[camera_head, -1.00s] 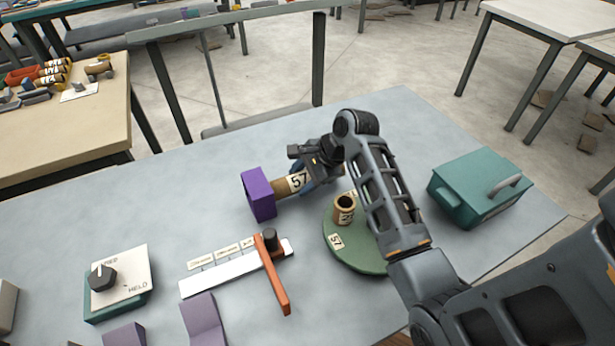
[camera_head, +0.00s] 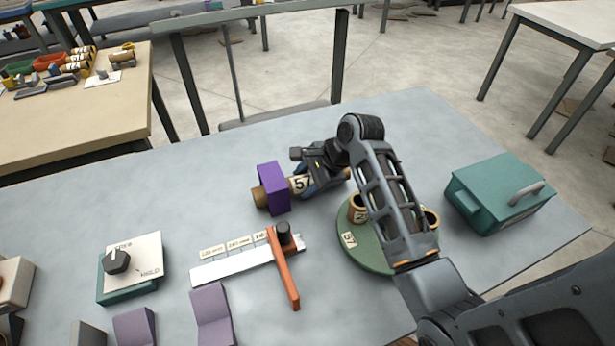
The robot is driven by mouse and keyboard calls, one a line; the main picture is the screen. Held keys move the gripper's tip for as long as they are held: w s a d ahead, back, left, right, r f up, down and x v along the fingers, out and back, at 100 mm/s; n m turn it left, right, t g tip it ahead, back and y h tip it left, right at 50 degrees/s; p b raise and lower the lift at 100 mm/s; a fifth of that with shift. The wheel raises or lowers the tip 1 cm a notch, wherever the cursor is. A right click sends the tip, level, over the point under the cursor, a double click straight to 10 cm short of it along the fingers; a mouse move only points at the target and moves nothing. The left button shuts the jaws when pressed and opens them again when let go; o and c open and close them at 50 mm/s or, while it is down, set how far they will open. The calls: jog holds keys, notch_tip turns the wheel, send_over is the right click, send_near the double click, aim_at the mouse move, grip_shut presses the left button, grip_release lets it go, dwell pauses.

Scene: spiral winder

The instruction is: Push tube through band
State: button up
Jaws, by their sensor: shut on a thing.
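The tube (camera_head: 301,184) is brown with a white label reading 57 and lies level above the table. The purple band (camera_head: 274,188) is around the tube near its left end. A short piece of the tube's end (camera_head: 260,197) sticks out on the band's left side. My gripper (camera_head: 319,178) is shut on the tube to the right of the label, with the tube's other end showing to the right of the jaws. My arm comes in from the lower right. The far jaw is partly hidden.
A green round tray (camera_head: 366,256) marked 57 holds short brown tubes, partly behind my arm. A white ruler with an orange slide (camera_head: 286,272) lies in front of the band. A dial box (camera_head: 128,268), lilac blocks (camera_head: 211,318) and a teal box (camera_head: 500,195) stand around.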

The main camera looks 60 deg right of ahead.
jog(key=shift+f, duration=0.1)
jog(key=o, duration=1.1)
jog(key=shift+o, duration=0.2)
jog(key=v, duration=0.8)
jog(key=shift+f, duration=0.1)
